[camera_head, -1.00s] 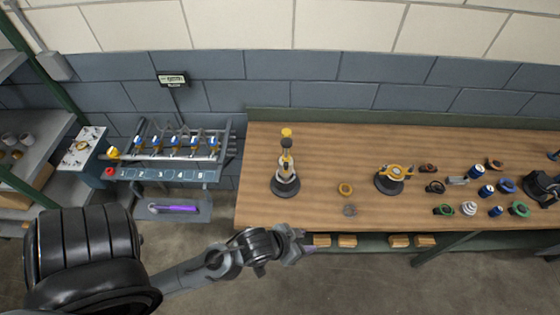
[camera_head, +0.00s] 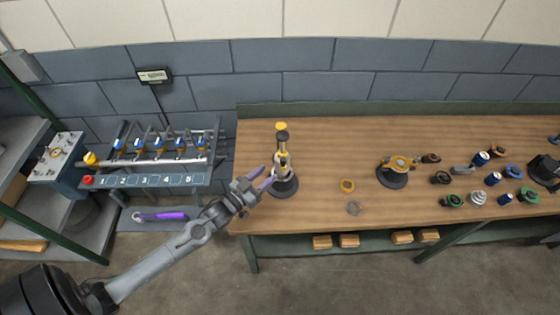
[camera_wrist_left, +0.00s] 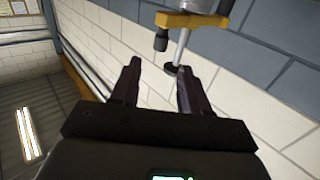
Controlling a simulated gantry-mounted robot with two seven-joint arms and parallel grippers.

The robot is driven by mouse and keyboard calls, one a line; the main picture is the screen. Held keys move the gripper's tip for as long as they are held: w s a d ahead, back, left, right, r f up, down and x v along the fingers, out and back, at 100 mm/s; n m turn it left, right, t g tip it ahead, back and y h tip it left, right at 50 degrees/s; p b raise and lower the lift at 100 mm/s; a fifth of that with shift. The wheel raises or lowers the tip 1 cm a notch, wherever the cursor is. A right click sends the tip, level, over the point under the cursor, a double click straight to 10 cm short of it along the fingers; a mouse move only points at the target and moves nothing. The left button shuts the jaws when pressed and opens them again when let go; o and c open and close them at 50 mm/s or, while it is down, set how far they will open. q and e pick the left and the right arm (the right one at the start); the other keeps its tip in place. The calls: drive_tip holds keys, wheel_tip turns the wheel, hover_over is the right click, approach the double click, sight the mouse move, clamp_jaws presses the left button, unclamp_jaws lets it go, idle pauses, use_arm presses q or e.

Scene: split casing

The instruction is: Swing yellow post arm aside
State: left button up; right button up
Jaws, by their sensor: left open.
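The post stand (camera_head: 282,160) has a yellow top and a round dark base, and it stands upright near the left end of the workbench. In the left wrist view a yellow arm (camera_wrist_left: 185,20) crosses a grey post, with a dark knob hanging from its left end. My left gripper (camera_head: 266,177) is open just left of the post's lower part; contact cannot be told. In the wrist view its fingertips (camera_wrist_left: 159,66) are apart, with the yellow arm beyond them and nothing clearly held. My right gripper is out of view.
A dark stand with an orange top (camera_head: 398,165) and several small parts sit further right. A numbered rack (camera_head: 150,180) is left of the bench (camera_head: 330,135).

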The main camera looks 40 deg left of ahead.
sight(281, 161)
use_arm(q)
drive_tip(key=w+p, duration=0.1)
drive_tip(key=w, duration=0.8)
drive_tip(key=shift+w+d, duration=0.2)
clamp_jaws()
